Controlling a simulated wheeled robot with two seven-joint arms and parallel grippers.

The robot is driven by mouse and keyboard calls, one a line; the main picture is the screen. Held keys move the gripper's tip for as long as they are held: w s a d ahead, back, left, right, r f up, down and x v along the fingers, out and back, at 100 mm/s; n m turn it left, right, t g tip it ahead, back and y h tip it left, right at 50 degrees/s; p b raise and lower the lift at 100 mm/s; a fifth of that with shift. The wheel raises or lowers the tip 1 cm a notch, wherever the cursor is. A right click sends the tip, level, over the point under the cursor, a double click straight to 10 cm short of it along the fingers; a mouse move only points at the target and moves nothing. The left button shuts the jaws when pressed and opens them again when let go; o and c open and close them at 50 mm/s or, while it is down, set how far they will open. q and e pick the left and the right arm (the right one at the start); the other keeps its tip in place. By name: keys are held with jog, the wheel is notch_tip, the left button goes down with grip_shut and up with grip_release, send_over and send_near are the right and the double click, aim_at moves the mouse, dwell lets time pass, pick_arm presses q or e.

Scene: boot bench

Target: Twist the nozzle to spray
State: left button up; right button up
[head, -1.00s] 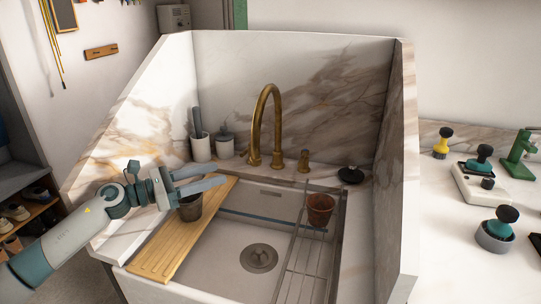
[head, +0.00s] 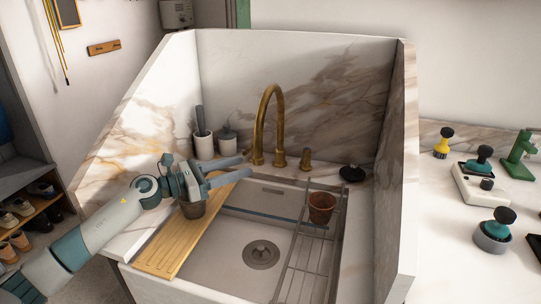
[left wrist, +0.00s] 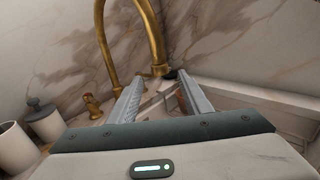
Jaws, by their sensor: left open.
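The brass gooseneck faucet (head: 268,112) stands at the back of the sink. Its spout end, the nozzle (head: 279,157), hangs down on the right side of the arch. My left gripper (head: 246,167) is open and empty, left of the faucet, with its fingers pointing right toward it. In the left wrist view, the nozzle (left wrist: 160,70) shows between and beyond the two fingertips (left wrist: 160,79), and nothing is held. The faucet's arch (left wrist: 105,40) rises on the left there. My right gripper is not in view.
A brass side handle (head: 305,160) stands right of the faucet. A terracotta pot (head: 321,208) stands on the wire rack (head: 300,265). The sink basin (head: 235,240) is otherwise clear.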

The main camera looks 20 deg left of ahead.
pick_arm(q)
jog(key=p+x, duration=0.2)
jog(key=x, duration=0.8)
jog(key=shift+w+d, duration=0.3)
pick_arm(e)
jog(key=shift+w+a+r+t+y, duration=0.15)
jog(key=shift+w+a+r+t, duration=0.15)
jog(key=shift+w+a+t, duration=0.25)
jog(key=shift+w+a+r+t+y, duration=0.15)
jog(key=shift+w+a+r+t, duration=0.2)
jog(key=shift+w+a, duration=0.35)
pick_arm(q)
jog(key=shift+c, duration=0.4)
jog(key=c, duration=1)
